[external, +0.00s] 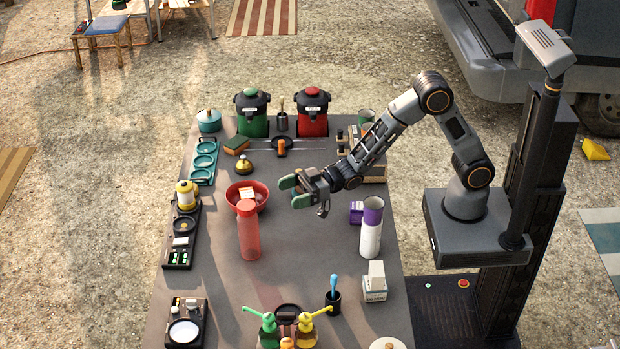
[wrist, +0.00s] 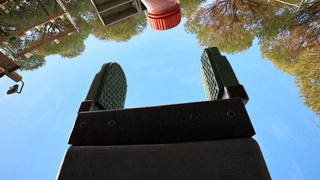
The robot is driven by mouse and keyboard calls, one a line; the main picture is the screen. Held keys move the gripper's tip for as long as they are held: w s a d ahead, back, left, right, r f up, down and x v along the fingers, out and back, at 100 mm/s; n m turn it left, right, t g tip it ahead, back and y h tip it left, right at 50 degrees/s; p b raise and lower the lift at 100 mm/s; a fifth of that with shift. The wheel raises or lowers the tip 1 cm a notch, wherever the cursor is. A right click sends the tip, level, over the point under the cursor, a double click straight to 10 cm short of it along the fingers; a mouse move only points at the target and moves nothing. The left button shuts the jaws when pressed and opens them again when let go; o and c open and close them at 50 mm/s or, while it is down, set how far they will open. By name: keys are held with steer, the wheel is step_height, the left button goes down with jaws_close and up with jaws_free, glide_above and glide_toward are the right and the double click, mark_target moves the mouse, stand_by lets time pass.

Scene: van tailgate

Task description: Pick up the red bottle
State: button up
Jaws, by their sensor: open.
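The red bottle (external: 249,235) stands upright on the grey table, in front of a red bowl. My gripper (external: 294,191) is open and empty above the table, to the right of the bowl and up and right of the bottle in the external view. In the wrist view, my gripper's two green-padded fingers (wrist: 165,82) are spread wide with only sky between them. A red ridged, pale-bodied object (wrist: 165,15) shows at the top edge there; I cannot tell whether it is the bottle.
The red bowl (external: 259,188) holds small items behind the bottle. A white and purple cylinder (external: 371,235) stands to the right. Green and yellow pump bottles (external: 270,330) stand at the front. Trays line the left edge. The table between bottle and cylinder is clear.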

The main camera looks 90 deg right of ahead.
steer(key=p, duration=0.2)
glide_toward(246, 206)
steer(key=w+a+f, duration=0.1)
steer(key=w+f, duration=0.1)
steer(key=w, duration=0.2)
steer(key=x, duration=0.2)
steer(key=p+x, duration=0.1)
steer(key=x, duration=0.1)
steer(key=shift+s+a+r, duration=0.1)
steer(key=shift+a+r, duration=0.1)
steer(key=shift+r, duration=0.2)
steer(key=shift+x, duration=0.9)
steer(key=shift+f, duration=0.1)
steer(key=c, duration=1.3)
